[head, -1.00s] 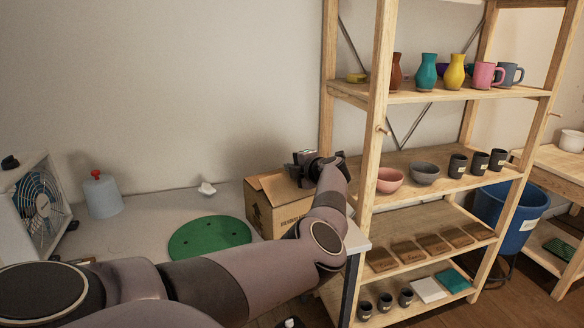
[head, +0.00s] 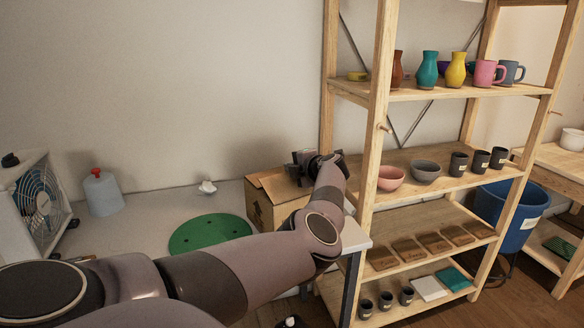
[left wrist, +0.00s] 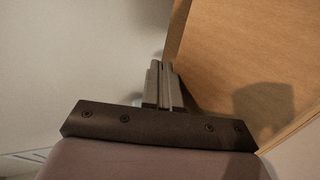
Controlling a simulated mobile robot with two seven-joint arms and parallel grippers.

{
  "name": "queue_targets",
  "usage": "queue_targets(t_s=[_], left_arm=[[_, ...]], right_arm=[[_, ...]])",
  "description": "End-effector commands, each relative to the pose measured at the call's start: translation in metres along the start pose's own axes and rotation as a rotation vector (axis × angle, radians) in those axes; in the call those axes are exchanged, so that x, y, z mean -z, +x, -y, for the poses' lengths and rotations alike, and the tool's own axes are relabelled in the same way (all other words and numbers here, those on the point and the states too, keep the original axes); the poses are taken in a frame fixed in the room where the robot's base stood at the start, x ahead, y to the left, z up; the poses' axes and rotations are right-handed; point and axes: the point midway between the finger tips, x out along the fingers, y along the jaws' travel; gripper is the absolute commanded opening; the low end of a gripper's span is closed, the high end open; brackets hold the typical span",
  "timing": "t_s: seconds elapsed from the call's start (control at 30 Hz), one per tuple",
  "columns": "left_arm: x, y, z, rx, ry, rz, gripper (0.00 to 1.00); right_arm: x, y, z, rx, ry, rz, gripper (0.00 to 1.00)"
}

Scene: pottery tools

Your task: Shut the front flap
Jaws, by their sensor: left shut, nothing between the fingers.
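The cardboard box (head: 256,211) stands on the grey table against the wall, left of the shelf. A cardboard flap (head: 277,185) shows at its top; my left arm hides much of the box's front and right side. My left gripper (head: 305,158) is above the box's right part. In the left wrist view, the left gripper (left wrist: 158,84) has its fingers together, with nothing between them. A broad brown cardboard panel (left wrist: 235,55) lies right beside the fingers; I cannot tell whether they touch it. My right gripper is not in view.
A wooden shelf (head: 376,150) with vases, mugs, bowls and cups stands close to the right of my left arm. A green round mat (head: 210,232), a jug (head: 102,192) and a fan (head: 38,200) are on the table's left.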

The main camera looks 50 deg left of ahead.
Motion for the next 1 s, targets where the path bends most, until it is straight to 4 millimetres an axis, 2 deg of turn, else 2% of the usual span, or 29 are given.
queue_targets(t_s=[1.0], left_arm=[[-0.0003, 0.0046, 0.0059, 0.0, 0.0, 0.0, 0.0]], right_arm=[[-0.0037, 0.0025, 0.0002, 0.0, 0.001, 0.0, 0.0]])
